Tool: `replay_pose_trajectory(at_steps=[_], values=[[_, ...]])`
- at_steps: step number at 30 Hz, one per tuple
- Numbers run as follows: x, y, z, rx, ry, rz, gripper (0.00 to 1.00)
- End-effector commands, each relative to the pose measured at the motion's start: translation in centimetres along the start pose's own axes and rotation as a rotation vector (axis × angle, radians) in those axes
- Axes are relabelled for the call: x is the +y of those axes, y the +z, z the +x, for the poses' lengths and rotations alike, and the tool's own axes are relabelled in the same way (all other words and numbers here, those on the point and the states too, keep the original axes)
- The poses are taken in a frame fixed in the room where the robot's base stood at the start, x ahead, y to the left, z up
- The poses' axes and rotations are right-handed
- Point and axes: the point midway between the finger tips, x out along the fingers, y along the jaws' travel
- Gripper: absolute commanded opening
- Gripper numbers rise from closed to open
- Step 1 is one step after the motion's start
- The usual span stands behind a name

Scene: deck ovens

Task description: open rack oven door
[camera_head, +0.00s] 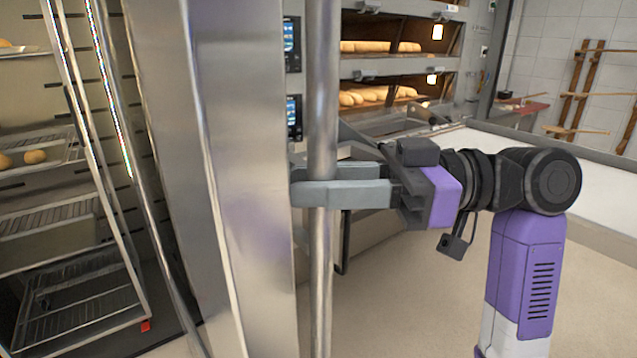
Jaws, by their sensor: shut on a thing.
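The rack oven door (235,150) is a tall steel panel seen nearly edge-on at centre left. It stands open, with the oven's inside showing to its left. Its handle (321,95) is a vertical round metal bar in front of the door's right side. My gripper (318,188) reaches in from the right, its two grey fingers closed around the bar at about mid-picture height. The door's hinge side is not clear from this view.
Inside the oven, a wheeled rack (75,220) holds trays with a few rolls (35,156). Deck ovens (400,60) with loaves stand behind. A white-topped counter (500,150) is at right, and wooden racks (580,95) lean on the tiled wall. Floor (400,290) is clear below my arm.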

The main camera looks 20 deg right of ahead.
Motion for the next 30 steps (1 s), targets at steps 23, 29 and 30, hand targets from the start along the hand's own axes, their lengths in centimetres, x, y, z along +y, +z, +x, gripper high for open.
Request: replay_pose_trajectory(at_steps=[23,29,30], values=[[-0.1,0.0,-2.2,0.001,-0.001,-0.002,0.48],[-0.1,0.1,-5.5,0.000,-0.001,-0.003,0.48],[-0.1,0.1,-6.1,0.000,-0.002,-0.003,0.48]])
